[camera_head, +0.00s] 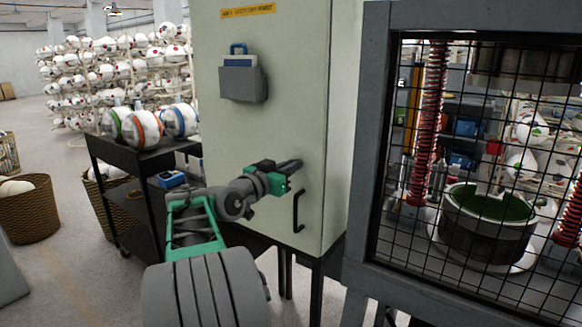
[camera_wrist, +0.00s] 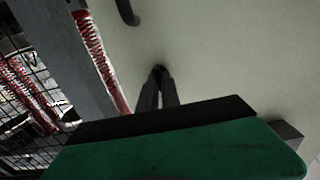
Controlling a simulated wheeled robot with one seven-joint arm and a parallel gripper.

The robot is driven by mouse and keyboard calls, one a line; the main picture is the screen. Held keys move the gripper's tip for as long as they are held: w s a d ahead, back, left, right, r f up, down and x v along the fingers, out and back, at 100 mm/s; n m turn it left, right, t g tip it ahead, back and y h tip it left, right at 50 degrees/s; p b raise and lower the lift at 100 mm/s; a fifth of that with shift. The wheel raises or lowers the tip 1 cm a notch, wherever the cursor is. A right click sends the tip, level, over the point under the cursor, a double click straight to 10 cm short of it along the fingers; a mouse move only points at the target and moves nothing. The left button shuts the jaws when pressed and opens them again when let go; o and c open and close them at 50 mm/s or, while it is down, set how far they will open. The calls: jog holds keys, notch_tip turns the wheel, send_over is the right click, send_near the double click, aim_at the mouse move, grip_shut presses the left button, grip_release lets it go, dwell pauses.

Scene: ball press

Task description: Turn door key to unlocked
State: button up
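The pale grey-green cabinet door (camera_head: 262,120) stands upright in the middle of the head view and fills much of the wrist view (camera_wrist: 220,45). My gripper (camera_head: 298,164) is at the door face, above the black handle (camera_head: 298,211). In the wrist view its two dark fingers (camera_wrist: 159,70) are close together, with a narrow gap between them. Their tips meet a small dark spot on the door. The key cannot be made out; the fingertips hide whatever is there. Whether they grip it does not show.
A caged press (camera_head: 372,150) with red springs stands right beside the cabinet. A grey pocket (camera_head: 243,84) hangs on the cabinet's upper part. A black cart (camera_head: 122,160) with several balls stands at left, near a wicker basket (camera_head: 30,212). Some floor is clear at lower left.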

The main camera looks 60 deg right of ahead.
jog(key=shift+n, duration=0.3)
grip_shut()
jog(key=shift+w+f+n+p, duration=0.15)
jog(key=shift+n+p, duration=2.35)
jog(key=shift+n, duration=1.8)
jog(key=shift+w+f+n+p, duration=0.1)
jog(key=shift+n+p, duration=2.4)
jog(key=shift+n, duration=1.8)
jog(key=o, duration=0.6)
grip_release()
jog(key=shift+c, duration=0.2)
jog(key=shift+a, duration=0.1)
